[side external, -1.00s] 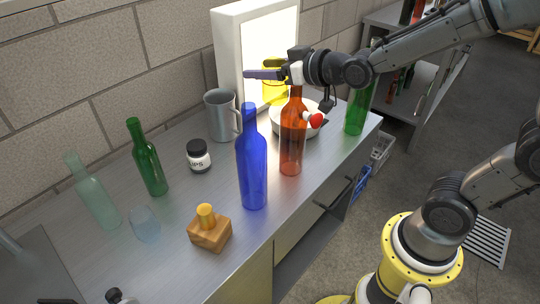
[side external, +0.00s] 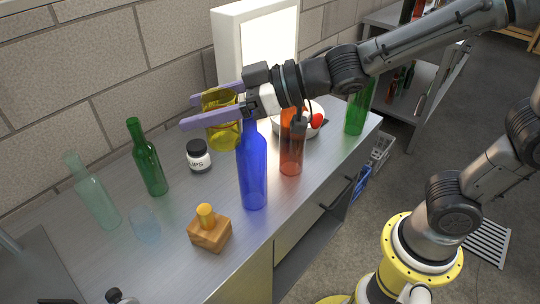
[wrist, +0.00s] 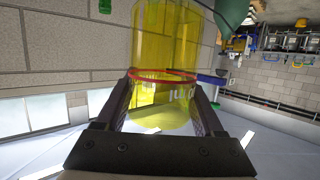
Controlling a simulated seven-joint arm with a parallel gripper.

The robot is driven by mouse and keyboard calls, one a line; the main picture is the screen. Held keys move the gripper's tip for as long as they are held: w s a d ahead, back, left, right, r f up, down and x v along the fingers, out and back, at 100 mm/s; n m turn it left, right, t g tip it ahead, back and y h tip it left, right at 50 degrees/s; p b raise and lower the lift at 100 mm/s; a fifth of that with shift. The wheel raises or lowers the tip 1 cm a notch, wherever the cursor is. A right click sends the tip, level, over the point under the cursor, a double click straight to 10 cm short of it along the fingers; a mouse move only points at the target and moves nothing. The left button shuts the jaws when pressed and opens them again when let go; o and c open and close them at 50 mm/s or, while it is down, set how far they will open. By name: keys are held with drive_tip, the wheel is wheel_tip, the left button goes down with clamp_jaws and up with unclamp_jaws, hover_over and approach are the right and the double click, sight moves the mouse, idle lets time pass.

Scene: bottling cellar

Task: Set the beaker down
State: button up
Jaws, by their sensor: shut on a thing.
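The beaker is a clear yellow cylinder (side external: 224,132), seen in the side view at the height of the bottle tops, above the bench. It looks roughly upright. My gripper (side external: 190,112) reaches from the right, its two lilac fingers on either side of the beaker and shut on it. In the wrist view the yellow beaker (wrist: 165,40), with a red ring around it, stands between the fingers of my gripper (wrist: 162,95). The bench top (side external: 180,225) is grey metal.
A blue bottle (side external: 252,170) stands just below and right of the beaker. An orange-red bottle (side external: 291,150), a black-lidded jar (side external: 198,156), green bottles (side external: 148,165), a pale bottle (side external: 95,195), a small glass (side external: 145,225) and a wooden block with yellow knob (side external: 210,232) stand around. The bench's front-left is partly bare.

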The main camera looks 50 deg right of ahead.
drive_tip(key=w+d+r+m+t+h, duration=0.2)
drive_tip(key=w+d+m+h, duration=0.15)
drive_tip(key=d, duration=0.45)
drive_tip(key=w+d+r+m+t+h, duration=0.1)
drive_tip(key=w+d+r+m+h, duration=0.1)
drive_tip(key=w+d, duration=0.35)
drive_tip(key=s+d+f+m+h, duration=0.3)
drive_tip(key=d+f+h, duration=0.1)
drive_tip(key=d+f, duration=0.45)
drive_tip(key=shift+n, duration=0.25)
drive_tip(key=r, duration=0.5)
drive_tip(key=shift+d+r, duration=0.2)
drive_tip(key=shift+r, duration=0.15)
drive_tip(key=w+a, duration=0.2)
drive_tip(key=w+a+r, duration=0.1)
drive_tip(key=a, duration=0.1)
drive_tip(key=w+a+r, duration=0.1)
drive_tip(key=w+a, duration=0.1)
drive_tip(key=shift+w+a+r, duration=0.15)
drive_tip(key=shift+w+a, duration=0.05)
drive_tip(key=shift+w, duration=0.15)
hover_over(198, 191)
drive_tip(key=shift+h, duration=0.35)
wheel_tip(198, 191, down, 33)
drive_tip(key=shift+s, duration=0.1)
